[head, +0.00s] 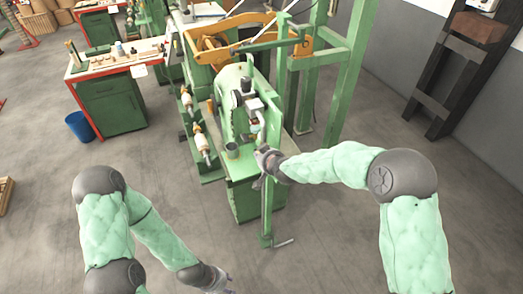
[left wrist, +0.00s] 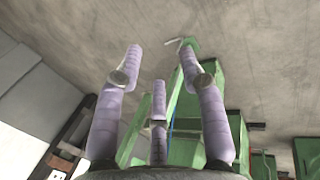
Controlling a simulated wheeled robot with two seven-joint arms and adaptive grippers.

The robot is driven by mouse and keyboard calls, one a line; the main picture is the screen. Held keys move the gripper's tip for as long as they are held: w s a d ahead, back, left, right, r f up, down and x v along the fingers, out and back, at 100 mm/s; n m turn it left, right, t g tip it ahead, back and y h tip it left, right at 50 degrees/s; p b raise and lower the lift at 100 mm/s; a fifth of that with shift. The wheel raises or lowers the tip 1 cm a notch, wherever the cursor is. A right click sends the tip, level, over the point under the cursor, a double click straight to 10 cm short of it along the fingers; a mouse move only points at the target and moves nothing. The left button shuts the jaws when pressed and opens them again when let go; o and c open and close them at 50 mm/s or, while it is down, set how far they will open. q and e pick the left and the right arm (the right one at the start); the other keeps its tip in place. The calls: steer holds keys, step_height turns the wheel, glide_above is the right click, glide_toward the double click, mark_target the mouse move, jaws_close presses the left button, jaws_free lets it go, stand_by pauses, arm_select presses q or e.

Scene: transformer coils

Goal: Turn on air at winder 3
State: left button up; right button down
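A green winder machine (head: 238,100) stands in the middle of the head view, with a small grey and white fitting (head: 252,106) on its near side. I cannot tell which part is the air valve, and no winder number is readable. My right gripper (head: 262,158) is at the machine's near end, beside a green upright post (head: 267,205); whether it touches or grips anything is unclear. My left gripper (head: 222,283) is low and away from the machine, over bare floor. In the left wrist view its purple fingers (left wrist: 160,60) are spread and empty.
A green workbench (head: 110,90) with a red-edged top stands at the left, with a blue bin (head: 79,126) beside it. A green frame (head: 330,80) stands behind the winder. A dark rack (head: 462,75) is against the right wall.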

arm_select(q)
steer(key=shift+r+p, duration=0.4)
steer(key=shift+r, duration=0.2)
